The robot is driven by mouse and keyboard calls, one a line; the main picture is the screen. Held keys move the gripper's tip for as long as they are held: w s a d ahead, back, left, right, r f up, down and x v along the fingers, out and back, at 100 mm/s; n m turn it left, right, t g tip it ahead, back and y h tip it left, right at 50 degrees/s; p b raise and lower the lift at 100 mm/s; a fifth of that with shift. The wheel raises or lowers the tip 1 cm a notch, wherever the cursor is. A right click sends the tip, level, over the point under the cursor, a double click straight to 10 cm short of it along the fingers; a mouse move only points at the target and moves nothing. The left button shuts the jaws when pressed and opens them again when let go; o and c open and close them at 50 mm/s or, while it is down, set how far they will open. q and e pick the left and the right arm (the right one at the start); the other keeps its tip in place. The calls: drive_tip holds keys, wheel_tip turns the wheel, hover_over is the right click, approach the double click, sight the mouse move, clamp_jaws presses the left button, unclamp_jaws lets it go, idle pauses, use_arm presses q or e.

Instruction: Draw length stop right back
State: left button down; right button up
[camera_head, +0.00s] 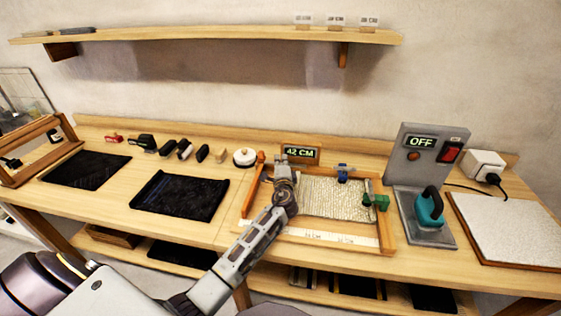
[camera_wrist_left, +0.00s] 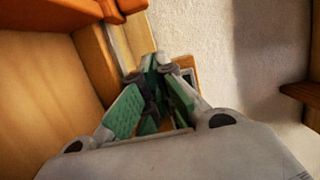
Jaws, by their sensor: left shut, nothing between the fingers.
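A wooden weaving frame (camera_head: 249,197) on the bench holds a cream woven piece (camera_head: 335,197). A blue clamp-like part (camera_head: 343,171) sits on its back bar and a green one (camera_head: 377,200) at its right side. I cannot tell which of these is the length stop. My left gripper (camera_head: 281,161) is shut and empty over the frame's back left, just in front of the "42 CM" display (camera_head: 301,152). In the left wrist view its green-padded fingers (camera_wrist_left: 152,68) meet close to a wooden bar; contact is unclear. My right gripper is out of view.
An orange knob (camera_head: 261,157) and a white round spool (camera_head: 244,157) stand left of the display. To the right are an "OFF" switch panel (camera_head: 413,155), a teal-handled iron (camera_head: 430,207) and a pale board (camera_head: 510,228). Black cloths (camera_head: 180,195) lie to the left.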

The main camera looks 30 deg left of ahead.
use_arm(q)
drive_tip(key=shift+s+f, duration=0.1)
drive_tip(key=shift+s, duration=0.25)
drive_tip(key=shift+s+d, duration=0.2)
drive_tip(key=shift+s, duration=0.2)
drive_tip(key=shift+s+d, duration=0.2)
drive_tip(key=v, duration=0.6)
drive_tip(key=shift+s, duration=0.1)
drive_tip(key=shift+s+d, duration=0.3)
drive_tip(key=shift+s, duration=0.2)
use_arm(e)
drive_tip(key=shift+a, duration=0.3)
